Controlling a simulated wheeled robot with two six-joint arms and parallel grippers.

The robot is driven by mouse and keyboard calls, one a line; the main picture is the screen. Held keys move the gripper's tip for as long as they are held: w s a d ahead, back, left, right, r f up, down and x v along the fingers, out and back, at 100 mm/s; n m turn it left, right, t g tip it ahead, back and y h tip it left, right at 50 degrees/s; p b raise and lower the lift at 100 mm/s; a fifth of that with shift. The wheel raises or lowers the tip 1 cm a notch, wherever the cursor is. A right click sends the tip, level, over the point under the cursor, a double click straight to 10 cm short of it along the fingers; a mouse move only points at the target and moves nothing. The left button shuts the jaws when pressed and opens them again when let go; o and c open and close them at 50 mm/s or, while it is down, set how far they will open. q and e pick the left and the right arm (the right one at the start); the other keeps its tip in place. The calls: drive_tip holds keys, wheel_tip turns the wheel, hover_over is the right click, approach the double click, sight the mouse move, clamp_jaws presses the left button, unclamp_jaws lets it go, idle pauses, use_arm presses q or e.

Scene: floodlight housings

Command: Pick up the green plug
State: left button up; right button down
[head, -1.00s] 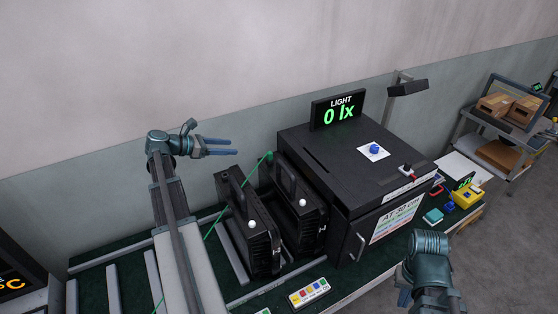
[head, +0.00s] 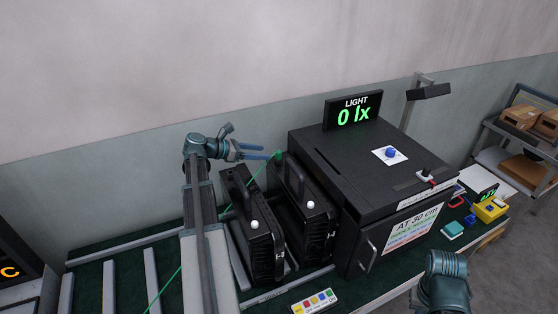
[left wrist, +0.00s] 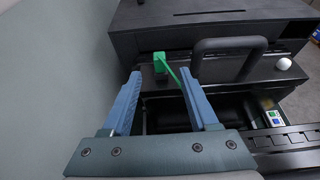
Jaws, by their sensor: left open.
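The green plug (head: 278,154) sits at the top back of the right-hand black floodlight housing (head: 303,205), with a green cable running from it down to the lower left. In the left wrist view the plug (left wrist: 160,62) stands just beyond the fingertips, between their lines. My left gripper (head: 268,151) is open and empty, its blue fingers pointing at the plug from the left; it also shows in the left wrist view (left wrist: 159,78). My right arm (head: 443,280) is at the bottom right, and its fingers are mostly hidden.
A second black housing (head: 254,235) stands to the left, close beside the first. A large black box (head: 362,170) with a light display (head: 353,110) reading 0 lx stands to the right. A panel of coloured buttons (head: 312,302) lies in front. Metal rails run across the green bench at left.

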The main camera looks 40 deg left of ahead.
sight(276, 153)
use_arm(q)
drive_tip(key=shift+x, duration=1.2)
drive_tip(key=b+x, duration=0.2)
drive_tip(key=x, duration=0.3)
drive_tip(key=shift+w+d, duration=0.1)
drive_tip(key=shift+r, duration=0.1)
clamp_jaws()
